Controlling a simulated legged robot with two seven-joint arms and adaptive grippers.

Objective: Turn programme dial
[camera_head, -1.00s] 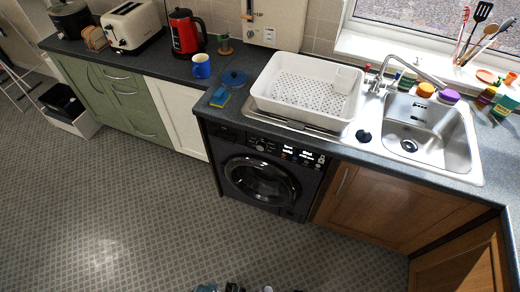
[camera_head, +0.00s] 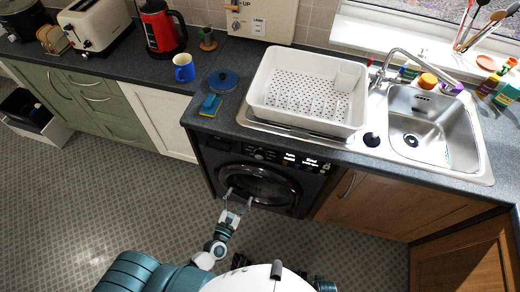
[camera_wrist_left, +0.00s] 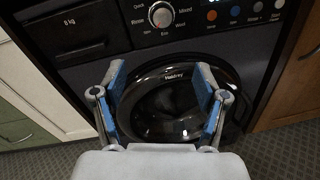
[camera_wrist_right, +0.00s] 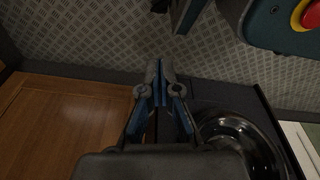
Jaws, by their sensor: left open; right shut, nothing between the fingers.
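The black washing machine (camera_head: 225,165) stands under the counter, its round glass door closed. Its silver programme dial (camera_wrist_left: 161,14) is at the top of the left wrist view, ringed by programme names; in the head view the dial is small on the upper panel. My left gripper (camera_head: 238,195) is open and empty in front of the door. In the left wrist view its spread fingers (camera_wrist_left: 160,78) frame the door (camera_wrist_left: 172,100), below the dial and apart from it. My right gripper (camera_wrist_right: 161,72) is shut and empty, with the door and a wooden cupboard beyond it.
A wooden cupboard (camera_head: 378,200) stands right of the machine, a white cupboard door (camera_head: 160,120) left. Above on the counter are a white dish rack (camera_head: 262,105), a sponge (camera_head: 209,105) and a sink (camera_head: 440,130).

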